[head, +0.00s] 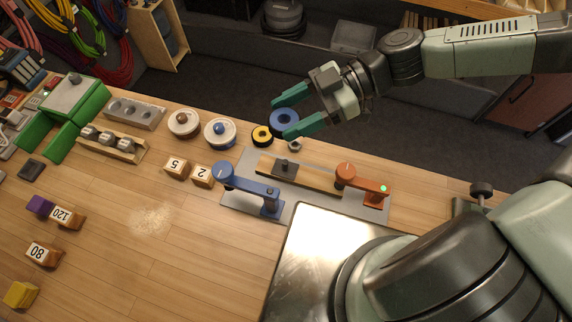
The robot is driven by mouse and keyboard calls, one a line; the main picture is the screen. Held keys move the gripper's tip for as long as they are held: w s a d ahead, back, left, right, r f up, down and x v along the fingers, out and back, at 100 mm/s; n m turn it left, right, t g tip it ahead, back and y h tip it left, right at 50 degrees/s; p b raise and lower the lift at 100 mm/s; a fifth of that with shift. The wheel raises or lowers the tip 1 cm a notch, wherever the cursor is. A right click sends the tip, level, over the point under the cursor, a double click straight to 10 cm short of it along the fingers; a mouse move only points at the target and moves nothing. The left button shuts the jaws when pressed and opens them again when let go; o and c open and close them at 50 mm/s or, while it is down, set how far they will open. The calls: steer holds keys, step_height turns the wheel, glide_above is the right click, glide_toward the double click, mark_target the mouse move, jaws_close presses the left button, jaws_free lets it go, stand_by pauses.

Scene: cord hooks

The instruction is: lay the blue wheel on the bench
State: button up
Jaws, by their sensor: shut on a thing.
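The blue wheel (284,119) is a flat ring with a dark centre hole. My gripper (281,119) has two green fingers, shut on the blue wheel with one finger on either side of it. The wheel shows at the back edge of the wooden bench (150,260), and its height above the bench is hard to tell. A yellow wheel with a black centre (262,135) lies on the bench just left of it. My lower finger hides part of the bench edge.
Two white-rimmed reels (220,133) stand left of the yellow wheel. A small grey nut-like piece (295,145) is close below my gripper. A grey plate (240,201) carries a blue arm (247,185) and an orange arm (362,182). The front-left bench has free room.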

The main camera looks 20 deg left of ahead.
mark_target(291, 167)
step_height(291, 167, down, 17)
steer(key=shift+f, duration=0.2)
steer(key=o, duration=1.1)
steer(key=shift+f, duration=0.1)
steer(key=v, duration=0.7)
steer(key=shift+w+d, duration=0.25)
steer(key=shift+d, duration=0.05)
step_height(291, 167, up, 7)
steer(key=shift+o, duration=0.4)
steer(key=shift+s+a+r, duration=0.1)
steer(key=shift+r, duration=0.5)
